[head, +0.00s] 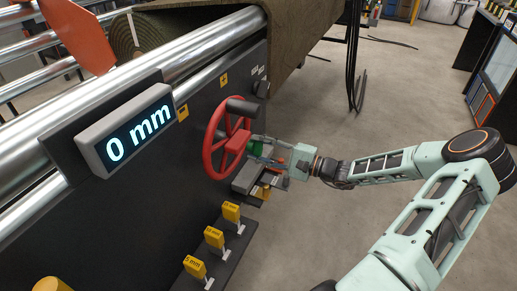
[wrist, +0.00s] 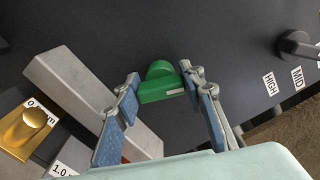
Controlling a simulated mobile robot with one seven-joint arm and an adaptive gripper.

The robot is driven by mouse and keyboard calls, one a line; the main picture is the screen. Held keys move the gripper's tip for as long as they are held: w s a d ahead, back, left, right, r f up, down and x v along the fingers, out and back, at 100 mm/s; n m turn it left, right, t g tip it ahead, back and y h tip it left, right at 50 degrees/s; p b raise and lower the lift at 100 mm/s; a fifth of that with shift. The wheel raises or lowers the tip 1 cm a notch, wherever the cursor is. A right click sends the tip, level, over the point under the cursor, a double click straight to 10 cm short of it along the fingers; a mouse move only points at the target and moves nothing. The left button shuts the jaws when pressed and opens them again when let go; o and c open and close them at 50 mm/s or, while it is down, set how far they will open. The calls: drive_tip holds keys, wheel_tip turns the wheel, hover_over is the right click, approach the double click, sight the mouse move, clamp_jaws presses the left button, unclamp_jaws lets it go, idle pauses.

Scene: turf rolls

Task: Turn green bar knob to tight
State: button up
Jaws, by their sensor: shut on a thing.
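The green bar knob (wrist: 160,88) sits on the dark panel in the middle of the wrist view, with a pale mark on the right part of its bar. My gripper (wrist: 159,76) has its blue-padded fingers on either side of the knob, shut on the bar. In the head view, a bit of the green knob (head: 256,145) shows behind the red wheel, with my gripper (head: 268,152) at it. No "tight" label is readable in either view, so the knob's setting cannot be told.
A red handwheel (head: 227,140) stands just left of my gripper in the head view. A grey block (wrist: 85,95) lies left of the fingers. A black knob (wrist: 297,45) with HIGH and MID labels is at right. The display (head: 138,133) reads 0 mm.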

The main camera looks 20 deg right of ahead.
drive_tip(key=shift+f+n+b, duration=0.1)
drive_tip(key=shift+n+b, duration=0.3)
drive_tip(key=shift+n, duration=1.8)
drive_tip(key=o, duration=1.2)
drive_tip(key=shift+c, duration=0.2)
drive_tip(key=v, duration=1.2)
